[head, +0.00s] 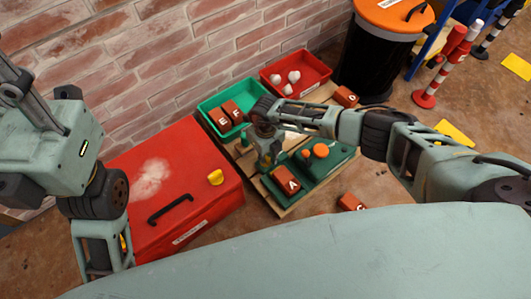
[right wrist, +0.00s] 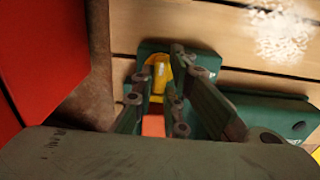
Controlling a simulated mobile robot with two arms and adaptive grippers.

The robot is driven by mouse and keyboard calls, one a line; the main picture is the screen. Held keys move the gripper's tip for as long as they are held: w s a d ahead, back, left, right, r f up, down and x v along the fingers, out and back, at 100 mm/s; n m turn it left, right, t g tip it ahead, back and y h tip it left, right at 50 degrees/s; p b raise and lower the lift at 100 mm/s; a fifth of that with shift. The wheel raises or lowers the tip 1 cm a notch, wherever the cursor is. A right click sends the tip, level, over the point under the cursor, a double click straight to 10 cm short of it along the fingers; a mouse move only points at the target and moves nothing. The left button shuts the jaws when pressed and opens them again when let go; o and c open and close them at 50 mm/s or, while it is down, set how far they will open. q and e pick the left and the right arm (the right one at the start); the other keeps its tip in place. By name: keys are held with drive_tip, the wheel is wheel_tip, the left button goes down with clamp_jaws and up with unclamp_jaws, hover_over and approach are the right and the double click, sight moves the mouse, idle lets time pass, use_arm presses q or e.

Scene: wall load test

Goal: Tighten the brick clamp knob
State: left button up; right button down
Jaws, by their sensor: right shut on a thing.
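My right gripper (head: 267,152) points down over the wooden board (head: 262,191). In the right wrist view its fingers (right wrist: 161,68) are closed around a small yellow piece, which looks like the clamp knob (right wrist: 159,75). A green part (right wrist: 152,48) of the clamp shows just beyond the fingertips. A patch of orange-red (right wrist: 153,125) shows between the fingers, and I cannot tell what it is. In the head view the gripper hides most of the clamp. My left gripper (head: 104,262) hangs at the left by the red box; its tips are partly cut off by my own body.
A brick marked A (head: 286,184) lies by a green case (head: 330,162) with orange discs. The green bin (head: 205,107) holds bricks; the red bin (head: 322,72) holds white lumps. A large red box (head: 205,160) stands left. A black drum (head: 372,65) stands behind.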

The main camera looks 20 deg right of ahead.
idle(0.4)
drive_tip(key=c, duration=1.8)
unclamp_jaws()
drive_tip(key=shift+o, duration=0.2)
wheel_tip(320, 180, up, 12)
